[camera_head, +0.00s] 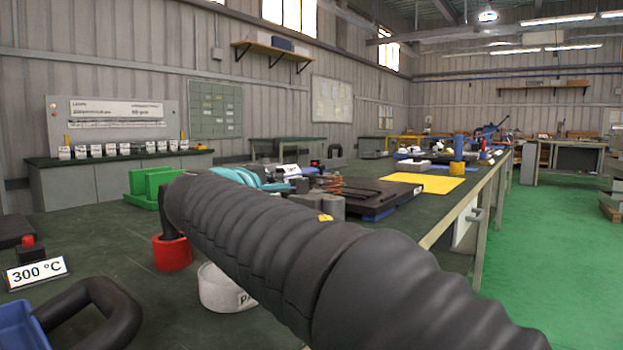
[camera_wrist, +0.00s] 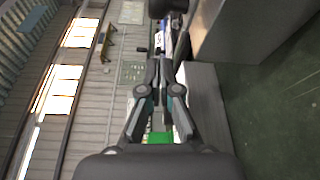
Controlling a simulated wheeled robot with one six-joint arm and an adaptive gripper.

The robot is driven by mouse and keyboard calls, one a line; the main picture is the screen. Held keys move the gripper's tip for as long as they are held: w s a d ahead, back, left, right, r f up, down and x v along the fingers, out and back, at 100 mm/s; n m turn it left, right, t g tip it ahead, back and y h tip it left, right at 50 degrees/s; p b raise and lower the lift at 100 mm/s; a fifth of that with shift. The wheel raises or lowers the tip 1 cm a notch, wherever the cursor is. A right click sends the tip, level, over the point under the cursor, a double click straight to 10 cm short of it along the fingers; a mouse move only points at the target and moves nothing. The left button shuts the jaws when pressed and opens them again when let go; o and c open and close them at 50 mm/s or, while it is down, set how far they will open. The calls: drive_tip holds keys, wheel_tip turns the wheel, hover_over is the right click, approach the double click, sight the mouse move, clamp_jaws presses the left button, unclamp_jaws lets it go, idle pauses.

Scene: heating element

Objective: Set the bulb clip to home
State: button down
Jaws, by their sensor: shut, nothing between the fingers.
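I cannot make out the bulb clip for certain in either view. In the head view my ribbed black arm crosses the middle of the workbench (camera_head: 120,232) and hides part of it. My gripper (camera_wrist: 164,66) shows in the wrist view with its two fingers drawn together and nothing held. In the head view my gripper is hidden behind the arm. Teal curved parts (camera_head: 262,179) and a dark block with copper-coloured rods (camera_head: 370,200) lie on the bench beyond the arm.
A red cup (camera_head: 172,253) and a white pot (camera_head: 222,287) stand close beside my arm. A "300 °C" sign (camera_head: 36,273) and a black handle (camera_head: 105,300) are at the near left. A green box (camera_head: 142,183) stands farther back. A yellow sheet (camera_head: 424,182) lies toward the right edge.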

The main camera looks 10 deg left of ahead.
drive_tip(key=shift+w, duration=0.85)
drive_tip(key=shift+w+d, duration=0.2)
drive_tip(key=shift+w, duration=0.1)
drive_tip(key=shift+s+d+r+b, duration=0.15)
drive_tip(key=shift+s+d, duration=0.3)
drive_tip(key=shift+d, duration=0.4)
drive_tip(key=shift+s+d+r+b, duration=0.15)
drive_tip(key=shift+s+d, duration=0.25)
drive_tip(key=shift+d, duration=0.4)
